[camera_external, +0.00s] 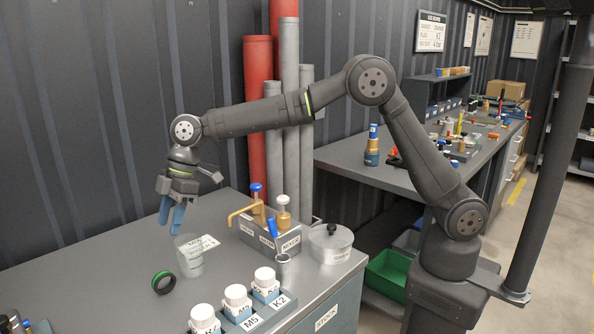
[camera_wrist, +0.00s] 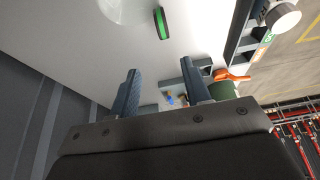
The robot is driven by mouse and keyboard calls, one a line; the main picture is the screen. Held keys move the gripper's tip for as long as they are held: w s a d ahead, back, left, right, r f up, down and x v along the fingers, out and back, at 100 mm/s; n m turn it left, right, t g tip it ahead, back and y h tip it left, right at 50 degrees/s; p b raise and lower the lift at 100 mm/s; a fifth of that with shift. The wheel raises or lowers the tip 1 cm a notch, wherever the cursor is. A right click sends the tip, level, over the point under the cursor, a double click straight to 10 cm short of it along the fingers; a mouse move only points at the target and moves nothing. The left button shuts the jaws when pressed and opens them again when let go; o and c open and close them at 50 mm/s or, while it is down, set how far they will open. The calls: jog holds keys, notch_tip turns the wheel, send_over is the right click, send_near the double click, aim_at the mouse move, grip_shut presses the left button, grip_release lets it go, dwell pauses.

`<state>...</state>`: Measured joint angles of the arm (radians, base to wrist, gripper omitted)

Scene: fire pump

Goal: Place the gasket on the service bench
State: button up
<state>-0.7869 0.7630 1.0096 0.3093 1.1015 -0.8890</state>
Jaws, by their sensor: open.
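The gasket looks to be the black ring with a green band (camera_external: 164,282), lying on the near grey bench (camera_external: 100,290). It shows edge-on near the top of the wrist view (camera_wrist: 161,23). My gripper (camera_external: 171,214) hangs above this bench, behind the ring in the outside view, with its blue fingers pointing down. It is open and empty, and the fingers stand apart in the wrist view (camera_wrist: 160,85). A second grey bench (camera_external: 345,158) with tools stands at the back right. I cannot read which bench is the service bench.
A clear beaker (camera_external: 190,262) stands just right of the ring. White-capped jars (camera_external: 237,297) in a rack are at the front. A block with brass and blue valves (camera_external: 268,235) and a round lidded container (camera_external: 330,243) are farther right. Red and grey pipes (camera_external: 258,110) rise behind.

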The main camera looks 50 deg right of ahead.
aim_at(162, 273)
jog(key=x, duration=1)
jog(key=shift+f, duration=0.2)
jog(key=shift+s+x, duration=0.2)
jog(key=shift+x, duration=1.1)
jog(key=shift+s+x, duration=0.2)
jog(key=shift+x, duration=1.15)
jog(key=shift+d, duration=0.2)
grip_shut()
